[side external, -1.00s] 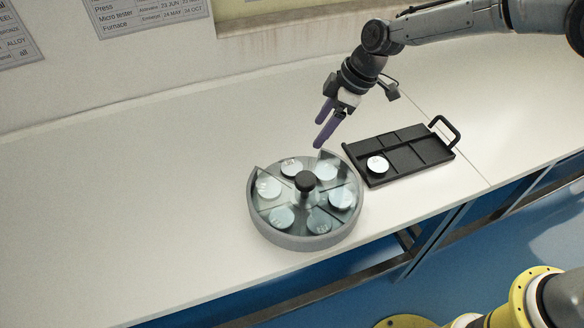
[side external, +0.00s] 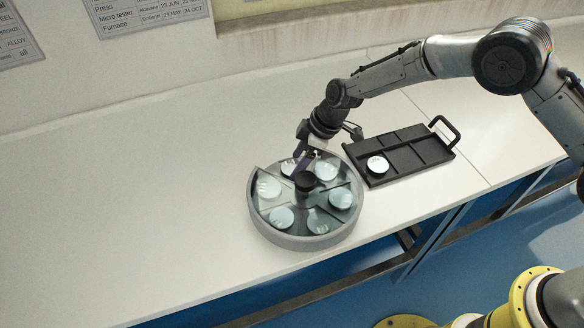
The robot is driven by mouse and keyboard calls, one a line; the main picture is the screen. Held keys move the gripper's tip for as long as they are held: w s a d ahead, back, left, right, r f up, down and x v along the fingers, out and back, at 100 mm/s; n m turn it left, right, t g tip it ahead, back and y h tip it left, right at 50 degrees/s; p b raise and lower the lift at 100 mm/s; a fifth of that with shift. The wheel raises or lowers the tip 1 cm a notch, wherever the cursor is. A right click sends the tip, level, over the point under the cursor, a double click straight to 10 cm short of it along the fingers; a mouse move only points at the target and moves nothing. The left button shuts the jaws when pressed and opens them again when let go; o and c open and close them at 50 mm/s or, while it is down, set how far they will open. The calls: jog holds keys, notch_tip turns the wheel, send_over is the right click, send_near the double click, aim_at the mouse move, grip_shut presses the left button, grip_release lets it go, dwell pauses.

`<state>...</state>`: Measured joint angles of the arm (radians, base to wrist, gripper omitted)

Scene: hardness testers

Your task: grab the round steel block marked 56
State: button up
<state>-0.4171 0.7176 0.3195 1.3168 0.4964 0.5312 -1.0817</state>
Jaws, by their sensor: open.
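Several round steel blocks lie in a round grey carousel (side external: 300,243) with wedge-shaped compartments. One block (side external: 268,187) is at its left and another (side external: 340,198) at its right. The blocks carry small marks too small to read, so I cannot tell which is 56. A clear cover with a black centre knob (side external: 305,182) lies over part of the carousel. My gripper (side external: 303,170) is open, its purple fingers pointing down at the knob from just behind. I cannot tell if they touch it. The fingers partly hide the rear compartments.
A black divided tray (side external: 415,157) with a raised handle (side external: 447,128) stands right of the carousel. One round block (side external: 378,165) lies in its front left part. The white bench (side external: 150,190) is clear to the left, and its front edge passes close below the carousel.

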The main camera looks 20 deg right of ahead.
jog(key=shift+a+f, duration=0.15)
jog(key=shift+f, duration=0.2)
jog(key=shift+c, duration=0.2)
grip_shut()
jog(key=shift+w+r, duration=0.1)
